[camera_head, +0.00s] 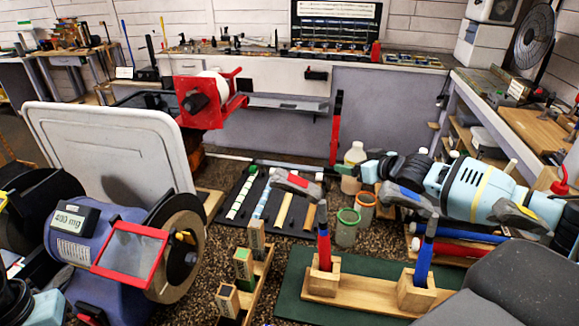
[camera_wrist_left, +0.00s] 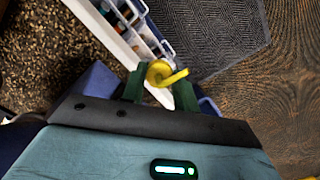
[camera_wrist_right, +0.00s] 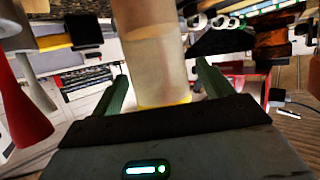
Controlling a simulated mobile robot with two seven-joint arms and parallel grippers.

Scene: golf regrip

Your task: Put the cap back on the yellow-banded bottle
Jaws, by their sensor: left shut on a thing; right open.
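In the left wrist view, my left gripper (camera_wrist_left: 160,82) is shut on a small round yellow cap (camera_wrist_left: 158,71) with a tab sticking out to the right. In the right wrist view, my right gripper (camera_wrist_right: 163,78) is open, with one finger on each side of a pale translucent bottle (camera_wrist_right: 155,55). A yellow band (camera_wrist_right: 165,104) shows at the bottle's lower visible end. I cannot tell whether the fingers touch it. In the head view, my right gripper (camera_head: 371,168) is beside a group of bottles. My left gripper's fingers do not show clearly there.
A grinder (camera_head: 105,240) fills the left side.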

